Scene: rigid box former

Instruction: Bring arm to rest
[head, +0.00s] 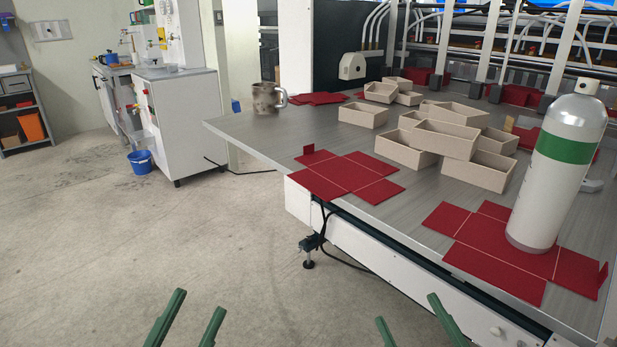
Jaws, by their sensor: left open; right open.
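My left gripper (190,322) shows at the bottom edge of the head view, left of centre. Its two green fingers are apart with nothing between them. My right gripper (414,322) shows at the bottom edge, right of centre, also with its green fingers apart and nothing between them. Both grippers appear in front of the table, over the floor and the table's white front side in the picture, and touch nothing visible. The arms behind the fingers are out of view.
A grey table (412,210) holds red flat box blanks (348,172), stacked beige boxes (445,138), a mug (266,98) and a white cylinder with a green band (560,180). Its front edge runs diagonally.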

